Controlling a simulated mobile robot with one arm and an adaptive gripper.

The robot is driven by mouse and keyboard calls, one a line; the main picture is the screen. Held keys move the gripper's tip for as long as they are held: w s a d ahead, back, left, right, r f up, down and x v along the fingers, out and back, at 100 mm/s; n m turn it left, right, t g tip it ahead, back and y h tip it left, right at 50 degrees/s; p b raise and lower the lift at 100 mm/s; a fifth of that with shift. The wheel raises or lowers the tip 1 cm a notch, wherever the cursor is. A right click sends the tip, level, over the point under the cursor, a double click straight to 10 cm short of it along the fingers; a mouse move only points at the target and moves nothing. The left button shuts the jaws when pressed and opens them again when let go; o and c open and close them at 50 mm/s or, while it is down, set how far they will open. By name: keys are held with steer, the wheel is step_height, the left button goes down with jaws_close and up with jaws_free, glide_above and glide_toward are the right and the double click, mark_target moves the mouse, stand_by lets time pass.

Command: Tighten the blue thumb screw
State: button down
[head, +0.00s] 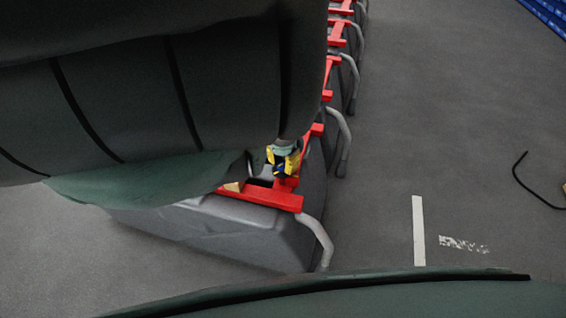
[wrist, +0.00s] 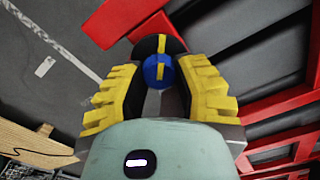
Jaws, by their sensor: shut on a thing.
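The blue thumb screw (wrist: 158,72) shows in the wrist view between the yellow pads of my gripper (wrist: 160,88). It is a round blue knob with a yellow stripe, in front of a black disc that also has a yellow stripe. My gripper is shut on the knob, with a pad on each side. In the head view my gripper (head: 282,162) is small, over the red frame of the nearest tank.
The nearest dark grey tank (head: 235,232) has a red frame (head: 262,197) and a grey bent tube (head: 318,238). More such tanks stand in a row behind it. A black cable (head: 522,180) lies on the floor at right.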

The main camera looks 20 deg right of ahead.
stand_by(0.3)
steer(key=c, duration=0.6)
jaws_free()
steer(key=shift+c, duration=0.2)
